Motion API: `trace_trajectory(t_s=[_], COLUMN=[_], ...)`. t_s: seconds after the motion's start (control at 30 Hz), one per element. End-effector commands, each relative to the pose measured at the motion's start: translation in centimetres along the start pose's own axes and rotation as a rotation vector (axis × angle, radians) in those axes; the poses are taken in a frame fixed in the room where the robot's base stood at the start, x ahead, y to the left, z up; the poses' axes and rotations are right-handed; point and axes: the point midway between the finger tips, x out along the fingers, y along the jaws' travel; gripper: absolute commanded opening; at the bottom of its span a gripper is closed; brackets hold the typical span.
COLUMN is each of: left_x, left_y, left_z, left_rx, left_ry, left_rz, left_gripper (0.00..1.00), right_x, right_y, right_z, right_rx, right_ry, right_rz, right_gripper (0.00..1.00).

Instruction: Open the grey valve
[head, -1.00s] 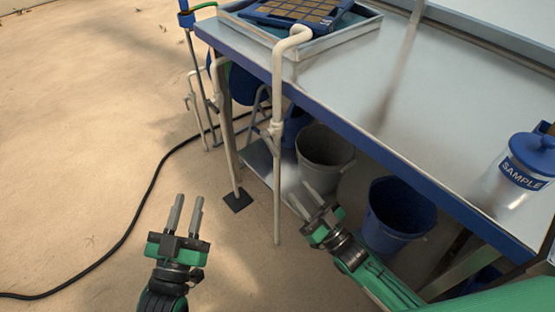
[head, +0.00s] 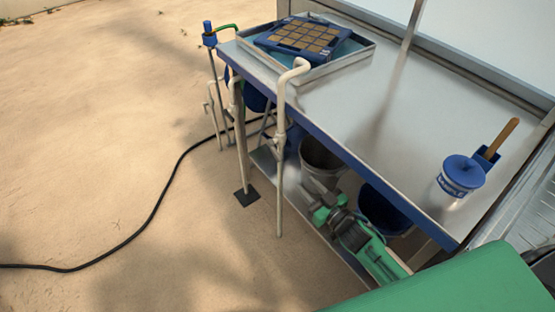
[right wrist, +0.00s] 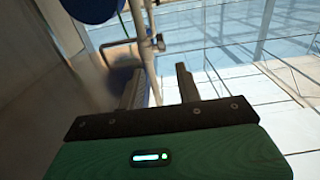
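A pale grey-white pipe (head: 280,195) comes down from the tray end of the bench to near the ground. A small valve fitting (head: 279,139) with a side lever sits partway down it; the lever's exact position is too small to tell. In the right wrist view the fitting (right wrist: 151,44) shows beyond my fingers. My right gripper (head: 308,184) is under the bench edge, lower than the fitting and to its right. In the right wrist view my right gripper (right wrist: 158,76) is open and empty, with the pipe showing between its fingers. My left gripper is out of view.
The metal bench (head: 350,115) has a blue edge and holds a seed tray (head: 305,35) and a sample jar (head: 462,175). A grey bucket (head: 318,155) and a blue bucket (head: 385,210) stand beneath. A black hose (head: 160,190) lies on open sandy floor at left.

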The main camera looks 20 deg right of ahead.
Motion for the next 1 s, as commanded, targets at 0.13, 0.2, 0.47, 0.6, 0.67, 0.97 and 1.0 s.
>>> trace_trajectory(t_s=[0.13, 0.2, 0.47, 0.6, 0.67, 0.97, 1.0], left_x=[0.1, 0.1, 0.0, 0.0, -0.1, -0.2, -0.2], left_y=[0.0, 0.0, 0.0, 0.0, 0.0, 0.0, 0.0], left_z=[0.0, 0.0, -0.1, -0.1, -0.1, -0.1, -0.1], left_rx=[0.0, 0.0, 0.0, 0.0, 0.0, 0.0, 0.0], left_ry=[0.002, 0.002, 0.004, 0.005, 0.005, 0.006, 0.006], left_rz=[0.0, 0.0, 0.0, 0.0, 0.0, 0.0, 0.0], left_gripper=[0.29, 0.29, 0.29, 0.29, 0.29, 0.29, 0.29], right_x=[2.0, 3.2, 7.8, 10.1, 10.9, 13.1, 13.2], right_y=[-0.1, 0.0, -0.1, -0.1, -0.1, -0.1, -0.1], right_z=[-0.1, -0.1, -0.1, -0.1, -0.1, 0.0, 0.0], right_rx=[-0.001, 0.001, 0.0, 0.001, 0.0, 0.001, 0.001], right_ry=[0.003, 0.005, 0.004, 0.003, 0.003, 0.002, 0.002], right_rz=[-0.001, -0.001, -0.002, -0.001, -0.002, -0.002, -0.002], right_gripper=[0.35, 0.35, 0.35, 0.35, 0.35, 0.35, 0.35])
